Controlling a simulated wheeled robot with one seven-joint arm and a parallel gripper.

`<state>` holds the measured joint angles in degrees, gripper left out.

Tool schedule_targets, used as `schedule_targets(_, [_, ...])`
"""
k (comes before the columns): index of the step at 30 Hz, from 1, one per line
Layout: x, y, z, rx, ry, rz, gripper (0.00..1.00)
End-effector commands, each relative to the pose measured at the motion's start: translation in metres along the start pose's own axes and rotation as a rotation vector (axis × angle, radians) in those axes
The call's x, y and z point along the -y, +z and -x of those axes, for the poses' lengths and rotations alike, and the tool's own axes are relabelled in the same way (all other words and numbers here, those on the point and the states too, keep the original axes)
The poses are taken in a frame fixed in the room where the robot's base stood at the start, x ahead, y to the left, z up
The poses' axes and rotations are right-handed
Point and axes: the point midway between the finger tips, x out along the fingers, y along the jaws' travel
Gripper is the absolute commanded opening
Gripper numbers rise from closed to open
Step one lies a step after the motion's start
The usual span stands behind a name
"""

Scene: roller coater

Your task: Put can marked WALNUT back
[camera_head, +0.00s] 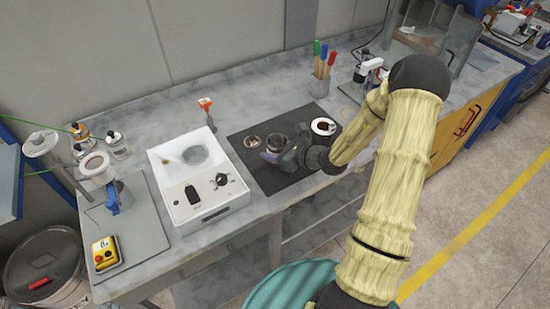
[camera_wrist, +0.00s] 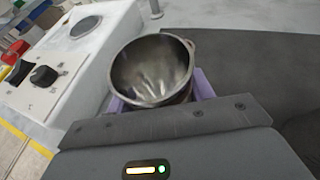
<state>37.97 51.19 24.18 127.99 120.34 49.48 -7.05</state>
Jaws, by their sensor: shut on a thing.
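An open metal can (camera_wrist: 152,65) with a shiny, empty-looking inside and a small lip on its rim is between the pads of my gripper (camera_wrist: 160,98) in the wrist view. In the head view the can (camera_head: 277,141) is over or on the dark mat, and my gripper (camera_head: 279,153) is shut on it from the front right. The purple finger pads show on both sides of the can. No WALNUT marking is readable on it. I cannot tell whether its base touches the mat.
A white device (camera_head: 205,205) with a round recess stands to the left. A cup of coloured-handled tools (camera_head: 319,87) is behind. Bare bench lies behind the mat.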

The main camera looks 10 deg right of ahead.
Motion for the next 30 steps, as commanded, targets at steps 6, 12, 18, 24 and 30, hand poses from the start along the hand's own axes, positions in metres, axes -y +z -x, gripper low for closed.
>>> schedule_targets(6, [-0.001, -0.02, -0.008, -0.002, 0.001, -0.005, 0.26])
schedule_targets(12, [-0.001, -0.037, -0.016, 0.0, 0.001, -0.002, 0.26])
schedule_targets(18, [0.0, -0.038, -0.015, 0.0, -0.001, -0.001, 0.26])
schedule_targets(24, [0.002, -0.043, -0.016, -0.001, -0.004, -0.002, 0.26])
schedule_targets(30, [0.002, -0.041, -0.015, -0.001, -0.005, -0.003, 0.74])
